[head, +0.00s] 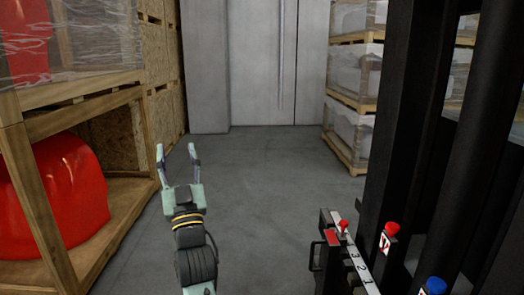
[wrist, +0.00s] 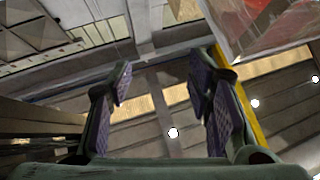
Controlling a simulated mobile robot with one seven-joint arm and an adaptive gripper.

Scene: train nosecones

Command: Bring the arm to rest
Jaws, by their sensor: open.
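My gripper (head: 177,160) is in the lower left middle of the head view, above the grey floor, with its two fingers apart and nothing between them. In the wrist view my gripper (wrist: 165,95) also shows open and empty. That view looks up past the fingers toward the ceiling and lamps. My arm reaches up from the bottom edge of the head view. The gripper is just right of the wooden crate, apart from it in the picture.
A wooden crate (head: 110,215) with a red nosecone (head: 50,195) stands at left. Wrapped pallets (head: 353,90) are stacked at back right. A black machine frame (head: 395,130) with red and blue knobs is at right. The grey floor (head: 265,165) is clear between, up to a grey door (head: 262,60).

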